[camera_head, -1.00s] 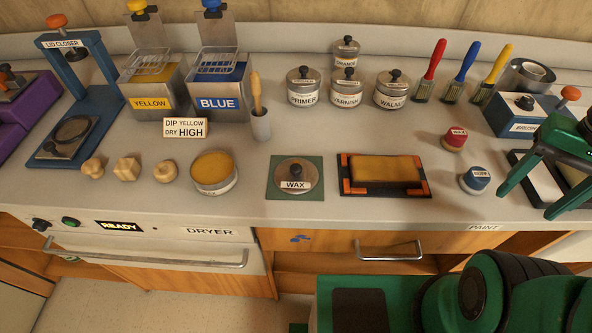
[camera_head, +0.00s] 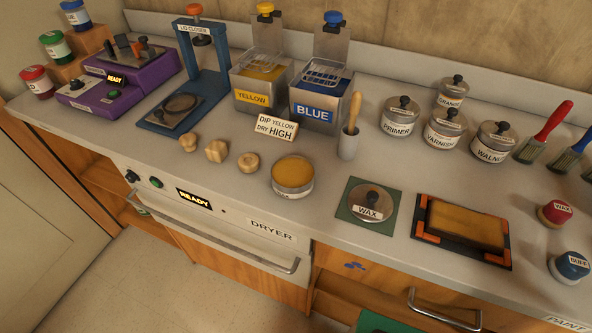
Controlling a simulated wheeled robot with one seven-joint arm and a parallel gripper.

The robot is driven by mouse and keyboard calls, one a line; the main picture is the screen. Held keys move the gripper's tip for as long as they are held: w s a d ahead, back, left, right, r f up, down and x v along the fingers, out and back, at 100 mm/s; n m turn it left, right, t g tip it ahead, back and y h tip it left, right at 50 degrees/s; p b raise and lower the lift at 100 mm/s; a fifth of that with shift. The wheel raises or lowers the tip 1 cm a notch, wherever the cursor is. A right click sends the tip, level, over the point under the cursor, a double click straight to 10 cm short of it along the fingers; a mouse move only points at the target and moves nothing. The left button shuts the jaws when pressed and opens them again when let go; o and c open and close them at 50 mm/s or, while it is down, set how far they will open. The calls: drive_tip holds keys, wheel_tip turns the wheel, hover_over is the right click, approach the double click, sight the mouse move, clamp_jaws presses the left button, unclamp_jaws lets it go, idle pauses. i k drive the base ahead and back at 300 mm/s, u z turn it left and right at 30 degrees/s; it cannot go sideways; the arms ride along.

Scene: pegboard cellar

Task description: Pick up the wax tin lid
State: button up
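The wax tin lid (camera_head: 371,200) is a round grey metal lid with a black knob and a white "WAX" label. It lies flat on a green square mat (camera_head: 351,229) on the counter, right of centre. The open wax tin (camera_head: 292,178), filled with yellow-orange wax, stands to the left of it, apart from the mat. My gripper is not in view.
Wooden pieces (camera_head: 216,151) stand left of the tin. An orange block in a black holder (camera_head: 462,226) lies right of the mat. Behind are a brush cup (camera_head: 348,145), a sign (camera_head: 277,128) and lidded tins (camera_head: 444,128). The dryer handle (camera_head: 215,237) juts out in front.

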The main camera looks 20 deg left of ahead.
sight(370, 202)
drive_tip(key=k, duration=0.5)
drive_tip(key=z, duration=0.7)
drive_tip(key=k, duration=0.85)
drive_tip(key=u, duration=1.75)
drive_tip(key=i, duration=1)
